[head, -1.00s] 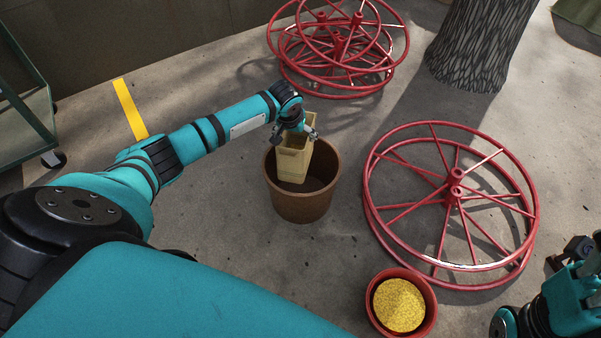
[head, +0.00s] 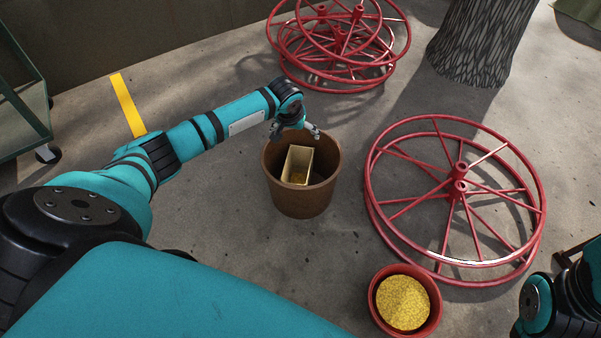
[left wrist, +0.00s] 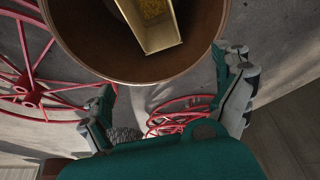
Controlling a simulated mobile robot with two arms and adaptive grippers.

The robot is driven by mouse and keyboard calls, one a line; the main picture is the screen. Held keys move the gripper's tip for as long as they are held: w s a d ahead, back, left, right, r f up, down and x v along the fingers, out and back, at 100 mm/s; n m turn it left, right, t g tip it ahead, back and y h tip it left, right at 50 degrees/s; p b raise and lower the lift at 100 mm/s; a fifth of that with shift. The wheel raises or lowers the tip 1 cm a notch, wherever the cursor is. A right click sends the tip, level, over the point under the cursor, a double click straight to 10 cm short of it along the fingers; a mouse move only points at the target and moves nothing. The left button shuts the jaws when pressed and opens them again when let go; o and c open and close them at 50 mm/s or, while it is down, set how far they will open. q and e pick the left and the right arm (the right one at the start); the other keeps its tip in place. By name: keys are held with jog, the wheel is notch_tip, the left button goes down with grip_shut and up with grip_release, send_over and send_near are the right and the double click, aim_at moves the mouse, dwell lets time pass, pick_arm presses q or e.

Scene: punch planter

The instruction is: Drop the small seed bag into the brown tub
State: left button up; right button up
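The small seed bag (head: 299,161) is a tan, open-topped bag with yellow seed inside. It stands inside the brown tub (head: 301,203), tilted a little. It also shows in the left wrist view (left wrist: 156,30), within the tub's round rim (left wrist: 85,48). My left gripper (head: 295,134) is above the tub's far rim, with its fingers spread and nothing between them. Its open fingers also show in the left wrist view (left wrist: 168,100), apart from the bag. My right arm shows at the lower right of the head view, but its fingers are out of the picture.
A red pot (head: 404,304) of yellow grain stands at the bottom. Red spoked wheels (head: 458,190) lie to the right, and more red wheels (head: 340,42) lie at the back. A tree trunk (head: 480,45) stands at the back right. The ground left of the tub is clear.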

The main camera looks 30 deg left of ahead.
pick_arm(q)
jog(key=v, duration=1.2)
